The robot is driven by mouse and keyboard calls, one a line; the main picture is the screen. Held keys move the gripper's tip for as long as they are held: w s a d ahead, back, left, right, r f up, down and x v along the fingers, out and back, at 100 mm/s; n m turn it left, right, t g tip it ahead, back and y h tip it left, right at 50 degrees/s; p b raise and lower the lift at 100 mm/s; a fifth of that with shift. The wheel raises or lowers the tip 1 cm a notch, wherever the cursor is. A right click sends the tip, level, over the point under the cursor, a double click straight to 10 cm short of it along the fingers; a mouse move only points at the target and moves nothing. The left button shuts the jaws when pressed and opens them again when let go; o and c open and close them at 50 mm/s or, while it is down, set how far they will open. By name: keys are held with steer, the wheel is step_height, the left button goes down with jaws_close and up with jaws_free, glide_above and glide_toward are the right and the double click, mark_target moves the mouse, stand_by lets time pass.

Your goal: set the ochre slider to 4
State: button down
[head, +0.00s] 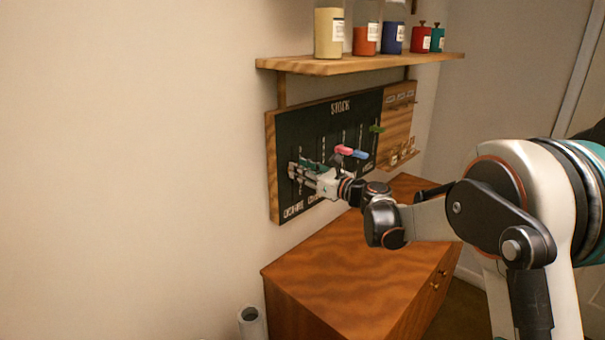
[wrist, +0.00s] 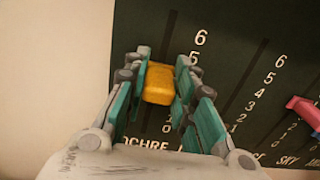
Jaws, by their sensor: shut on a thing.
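The ochre slider's yellow knob (wrist: 158,84) sits between the fingers of my gripper (wrist: 161,72) in the wrist view, and the gripper is shut on it. Beside its track, the numbers 6 and 5 show above the knob and low numbers down to 0 show below. My right finger hides the middle numbers, so I cannot read the exact setting. The word OCHRE shows at the foot of the track. In the head view my gripper (head: 301,169) is at the left part of the dark stock board (head: 300,122), and the ochre knob is hidden there.
A pink knob (head: 344,149), a blue knob (head: 360,155) and a green knob (head: 377,129) stand out to the right on the board. A shelf (head: 360,63) with bottles and tins hangs above. A wooden cabinet (head: 340,270) is below. The wall on the left is bare.

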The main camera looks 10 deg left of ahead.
steer(key=c, duration=1.3)
jaws_free()
steer(key=v, duration=1.2)
